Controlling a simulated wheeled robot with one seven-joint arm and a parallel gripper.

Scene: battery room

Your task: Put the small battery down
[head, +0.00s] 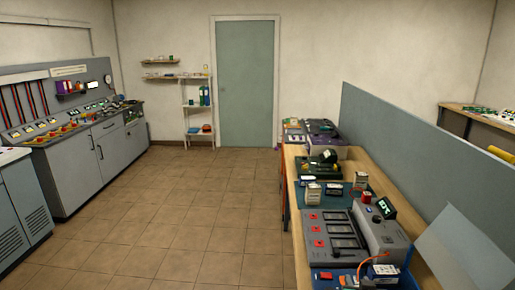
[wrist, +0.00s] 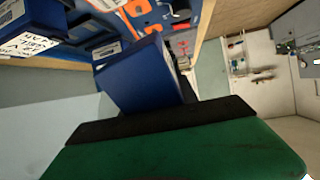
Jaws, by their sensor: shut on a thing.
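A blue box-shaped battery (wrist: 143,75) shows just beyond the black band. I cannot tell whether the two touch. In the head view neither my gripper nor the held battery shows.
A wooden bench (head: 296,215) on the right bears a grey charger with slots (head: 335,232), a unit with a green display (head: 385,228), an orange cable (head: 372,261) and several small batteries. A blue-grey partition (head: 405,135) runs behind it. The tiled floor (head: 190,215) is clear.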

